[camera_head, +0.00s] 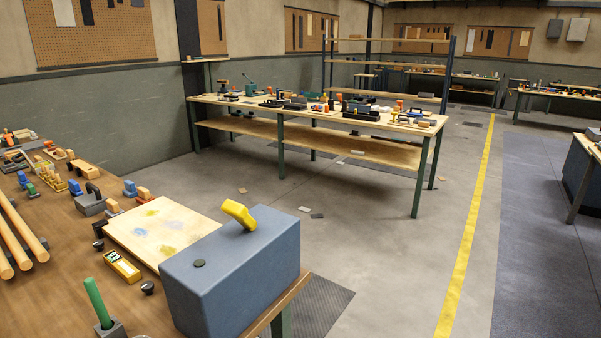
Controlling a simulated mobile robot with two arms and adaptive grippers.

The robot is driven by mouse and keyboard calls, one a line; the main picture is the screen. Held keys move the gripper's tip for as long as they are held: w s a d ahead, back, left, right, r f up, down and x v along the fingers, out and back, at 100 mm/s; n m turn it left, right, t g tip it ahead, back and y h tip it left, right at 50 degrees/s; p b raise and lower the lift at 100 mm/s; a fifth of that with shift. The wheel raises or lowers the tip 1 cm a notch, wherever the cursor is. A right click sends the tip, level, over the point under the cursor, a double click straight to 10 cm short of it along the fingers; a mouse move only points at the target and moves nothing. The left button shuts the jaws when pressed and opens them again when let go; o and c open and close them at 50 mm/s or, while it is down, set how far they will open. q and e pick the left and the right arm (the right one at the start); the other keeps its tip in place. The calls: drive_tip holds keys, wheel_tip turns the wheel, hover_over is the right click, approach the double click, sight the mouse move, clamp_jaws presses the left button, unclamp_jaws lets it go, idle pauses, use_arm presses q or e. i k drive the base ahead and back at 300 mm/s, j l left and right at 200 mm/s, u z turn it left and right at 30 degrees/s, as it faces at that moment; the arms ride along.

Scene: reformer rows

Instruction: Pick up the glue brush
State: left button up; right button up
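No thing here shows plain bristles, so I cannot tell for certain which is the glue brush. A green handle (96,301) stands tilted in a small grey block (113,329) at the near front of the brown workbench (60,275). Its lower end is hidden in the block, and it may be the brush. A yellow handle-shaped piece (239,213) rests tilted on the top of a blue-grey box (235,275) at the bench's right end. Neither of my grippers is in view.
Open floor (390,240) lies right, before another workbench (310,152).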

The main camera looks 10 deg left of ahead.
sight(69, 152)
drive_tip(key=i+l+z, duration=0.25)
drive_tip(key=i, duration=0.4)
drive_tip(key=i+l+z, duration=0.25)
drive_tip(key=i, duration=0.4)
drive_tip(key=i+l+z, duration=0.25)
drive_tip(key=i, duration=0.4)
drive_tip(key=i+j+u, duration=0.2)
drive_tip(key=i+u, duration=1.15)
drive_tip(key=i+l+u, duration=0.25)
drive_tip(key=u, duration=0.2)
drive_tip(key=i+j+u, duration=0.25)
drive_tip(key=i+u, duration=0.15)
drive_tip(key=i, duration=0.25)
drive_tip(key=i+u, duration=0.35)
drive_tip(key=i, duration=0.3)
drive_tip(key=i+u, duration=0.4)
drive_tip(key=i, duration=0.25)
drive_tip(key=i+l, duration=0.1)
drive_tip(key=i, duration=0.9)
drive_tip(key=i+l+u, duration=0.1)
drive_tip(key=i, duration=0.9)
